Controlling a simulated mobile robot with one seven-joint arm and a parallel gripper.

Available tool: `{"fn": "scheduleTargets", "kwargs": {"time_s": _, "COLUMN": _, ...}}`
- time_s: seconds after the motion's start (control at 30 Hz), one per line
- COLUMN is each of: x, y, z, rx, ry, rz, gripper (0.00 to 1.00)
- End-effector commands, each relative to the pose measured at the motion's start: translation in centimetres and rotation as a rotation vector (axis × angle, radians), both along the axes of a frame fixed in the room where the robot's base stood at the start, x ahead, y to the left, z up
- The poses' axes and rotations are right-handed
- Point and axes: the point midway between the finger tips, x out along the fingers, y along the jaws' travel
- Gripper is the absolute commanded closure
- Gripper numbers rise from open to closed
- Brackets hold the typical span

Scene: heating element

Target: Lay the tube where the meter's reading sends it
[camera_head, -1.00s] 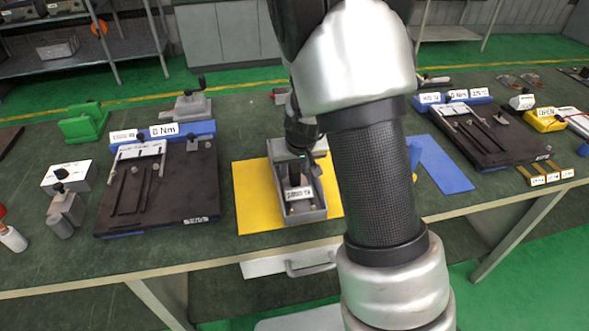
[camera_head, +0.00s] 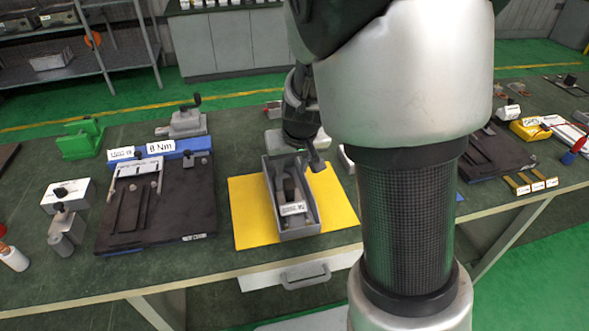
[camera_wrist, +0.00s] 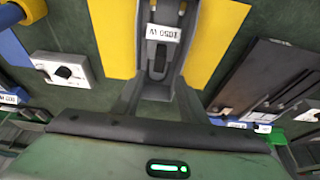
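A grey open tray (camera_head: 312,212) sits on a yellow mat (camera_head: 246,222). Inside it lies a dark part (camera_head: 289,188) with a white label; I cannot tell whether it is the tube. The label (camera_wrist: 163,32) appears upside down in the wrist view and seems to read 1050 W. My gripper (camera_wrist: 158,84) points toward one end of the tray, its fingers apart with nothing visible between them. A yellow device with a white label (camera_head: 530,128) at the far right may be the meter; its reading is too small to make out.
A dark board (camera_head: 190,215) with a blue back strip and an "8 Nm" label lies left of the mat. A white dial box (camera_head: 66,194) and a grey clamp (camera_head: 66,230) stand further left. My arm hides much of the bench right of the mat.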

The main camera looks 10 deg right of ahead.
Motion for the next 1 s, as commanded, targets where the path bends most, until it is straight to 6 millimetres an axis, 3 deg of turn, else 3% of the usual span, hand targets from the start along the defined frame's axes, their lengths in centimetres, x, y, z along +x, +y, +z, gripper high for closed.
{"fn": "scheduleTargets", "kwargs": {"time_s": 0.17, "x": -2.5, "y": 0.9, "z": 4.0, "rx": 0.075, "ry": -0.012, "rz": 0.005, "gripper": 0.61}}
{"fn": "scheduleTargets", "kwargs": {"time_s": 0.27, "x": -5.7, "y": 1.7, "z": 8.0, "rx": 0.130, "ry": -0.026, "rz": 0.020, "gripper": 0.61}}
{"fn": "scheduleTargets", "kwargs": {"time_s": 0.4, "x": -11.5, "y": 2.0, "z": 12.9, "rx": 0.147, "ry": -0.051, "rz": 0.042, "gripper": 0.61}}
{"fn": "scheduleTargets", "kwargs": {"time_s": 0.5, "x": -15.6, "y": 1.5, "z": 15.2, "rx": 0.115, "ry": -0.070, "rz": 0.042, "gripper": 0.61}}
{"fn": "scheduleTargets", "kwargs": {"time_s": 0.7, "x": -21.0, "y": 0.3, "z": 16.8, "rx": 0.025, "ry": -0.095, "rz": 0.012, "gripper": 0.61}}
{"fn": "scheduleTargets", "kwargs": {"time_s": 0.83, "x": -22.3, "y": -0.1, "z": 17.0, "rx": -0.004, "ry": -0.099, "rz": 0.000, "gripper": 0.61}}
{"fn": "scheduleTargets", "kwargs": {"time_s": 1.0, "x": -22.4, "y": -0.1, "z": 17.0, "rx": -0.006, "ry": -0.098, "rz": -0.002, "gripper": 0.61}}
